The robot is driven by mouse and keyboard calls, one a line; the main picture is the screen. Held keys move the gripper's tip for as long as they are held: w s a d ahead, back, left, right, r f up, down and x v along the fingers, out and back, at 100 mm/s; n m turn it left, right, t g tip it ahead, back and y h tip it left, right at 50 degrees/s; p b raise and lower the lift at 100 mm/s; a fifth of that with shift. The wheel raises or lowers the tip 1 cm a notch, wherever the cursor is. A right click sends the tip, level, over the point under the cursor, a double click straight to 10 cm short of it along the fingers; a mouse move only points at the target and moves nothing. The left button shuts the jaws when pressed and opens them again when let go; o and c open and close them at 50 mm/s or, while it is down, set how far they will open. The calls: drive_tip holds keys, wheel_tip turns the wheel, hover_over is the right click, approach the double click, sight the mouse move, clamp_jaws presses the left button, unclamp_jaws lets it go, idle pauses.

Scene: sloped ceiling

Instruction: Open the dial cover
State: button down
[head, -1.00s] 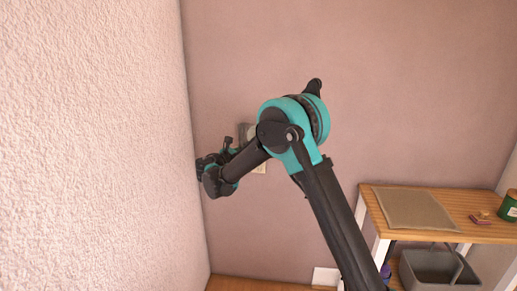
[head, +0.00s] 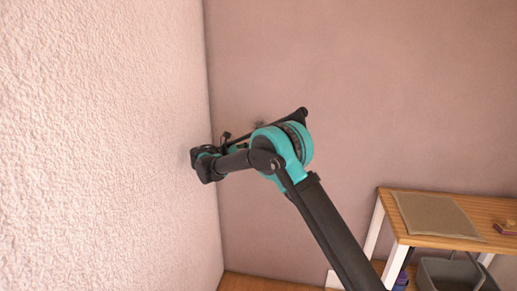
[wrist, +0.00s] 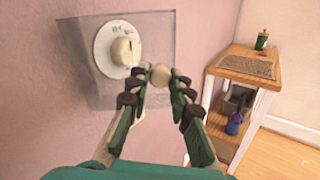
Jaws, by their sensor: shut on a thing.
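In the wrist view, a white round dial (wrist: 117,50) with a beige knob sits on the pink wall. A see-through grey square panel, the dial cover (wrist: 160,35), lies across the dial in this view; I cannot tell how far it stands off the wall. A small round beige handle (wrist: 159,76) is at the panel's right side. My gripper (wrist: 158,83) has its two fingertips on either side of this handle and is shut on it. In the head view, my gripper (head: 203,160) is near the wall corner, and my arm hides the dial.
A wooden table (head: 460,207) with a woven mat (head: 436,215) stands at the right, with a grey basket (head: 447,275) below. The textured left wall (head: 100,150) is close to my gripper. The wall right of my arm is bare.

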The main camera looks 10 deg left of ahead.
drive_tip(key=c, duration=1.3)
unclamp_jaws()
drive_tip(key=shift+c, duration=0.2)
drive_tip(key=shift+r, duration=0.1)
wheel_tip(320, 180, up, 10)
